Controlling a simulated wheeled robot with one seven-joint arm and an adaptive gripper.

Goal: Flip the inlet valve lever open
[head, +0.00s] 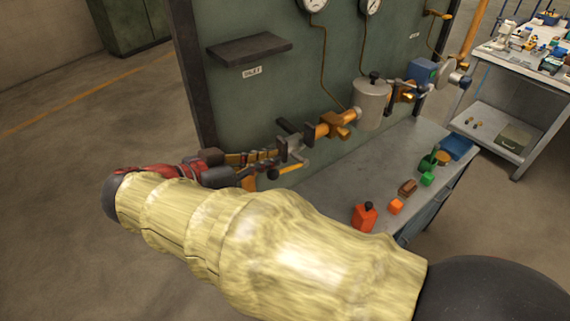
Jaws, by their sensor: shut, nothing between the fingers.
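The inlet pipe run crosses in front of the green panel (265,100), below a label that appears to read INLET (252,71). It has brass fittings (336,124) and a dark grey fitting (291,148) at its left end. A thin orange-yellow bar (293,166), possibly the valve lever, slants beside that fitting. My gripper (273,155) points right, its fingers shut and empty, close to the left end of the fitting. I cannot tell whether it touches the lever. My sleeved arm hides the area below.
A grey canister (371,104) sits along the pipe. A dark shelf (249,49) juts from the panel. A cluttered workbench (520,62) stands at right. Floor at left is clear.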

